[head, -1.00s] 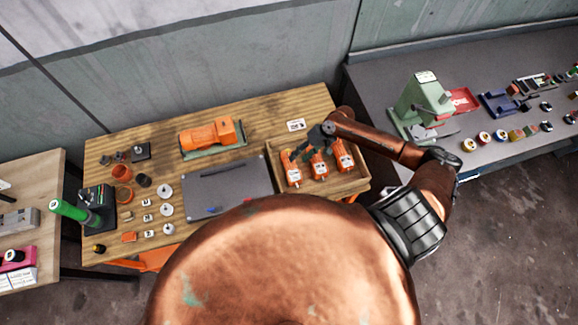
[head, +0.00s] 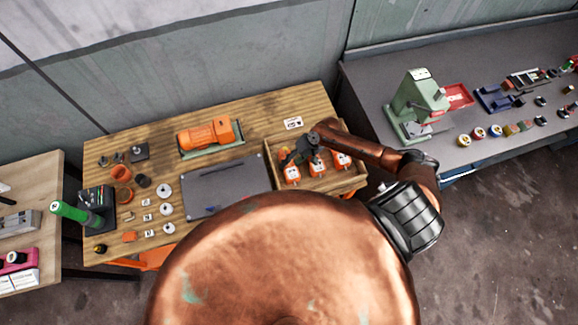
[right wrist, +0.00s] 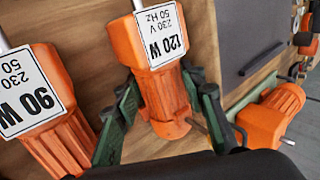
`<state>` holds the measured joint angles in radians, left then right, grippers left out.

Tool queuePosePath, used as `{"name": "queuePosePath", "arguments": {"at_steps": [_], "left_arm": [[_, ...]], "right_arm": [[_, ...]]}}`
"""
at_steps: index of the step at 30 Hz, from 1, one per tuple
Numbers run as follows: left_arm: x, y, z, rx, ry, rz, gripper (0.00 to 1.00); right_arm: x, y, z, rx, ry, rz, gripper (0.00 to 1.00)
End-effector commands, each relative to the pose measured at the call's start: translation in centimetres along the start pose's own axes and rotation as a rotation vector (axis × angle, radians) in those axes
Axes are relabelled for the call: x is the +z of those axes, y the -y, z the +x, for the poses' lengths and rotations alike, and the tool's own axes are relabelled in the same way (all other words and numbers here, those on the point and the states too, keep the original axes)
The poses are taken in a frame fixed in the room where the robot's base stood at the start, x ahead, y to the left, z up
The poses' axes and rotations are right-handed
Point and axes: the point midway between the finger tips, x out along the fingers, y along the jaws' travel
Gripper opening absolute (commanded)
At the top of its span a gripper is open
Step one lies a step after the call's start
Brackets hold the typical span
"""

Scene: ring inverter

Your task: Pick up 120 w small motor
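The 120 W motor (right wrist: 160,70) is orange with a white label and fills the middle of the right wrist view. In the head view it seems to be the leftmost small motor (head: 291,175) in the wooden tray (head: 350,183). My right gripper (right wrist: 163,92) has its green fingers apart, one on each side of the motor's lower body. Whether they touch it is unclear. In the head view the right gripper (head: 293,158) is low over the tray and hides part of the motors. My left gripper is not in view.
The 90 W motor (right wrist: 38,105) lies close beside the left finger. Another small motor (head: 341,161) is at the tray's right. A grey mat (head: 225,187) and a large orange motor (head: 205,134) are left of the tray. A green press (head: 420,100) stands on the right table.

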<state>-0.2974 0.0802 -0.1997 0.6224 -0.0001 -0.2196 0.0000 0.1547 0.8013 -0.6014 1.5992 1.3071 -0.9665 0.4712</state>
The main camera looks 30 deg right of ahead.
Motion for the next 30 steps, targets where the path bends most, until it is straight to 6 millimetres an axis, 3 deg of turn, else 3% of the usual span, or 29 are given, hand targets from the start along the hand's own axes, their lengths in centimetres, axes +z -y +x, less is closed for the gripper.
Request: {"name": "queuePosePath", "arguments": {"at_steps": [12,30], "left_arm": [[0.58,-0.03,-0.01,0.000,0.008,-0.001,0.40],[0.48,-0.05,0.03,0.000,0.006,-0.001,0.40]], "right_arm": [[0.03,-0.03,0.00,0.001,0.001,0.000,0.00],[-0.18,0.24,-0.24,-0.002,-0.003,-0.002,0.00]]}}
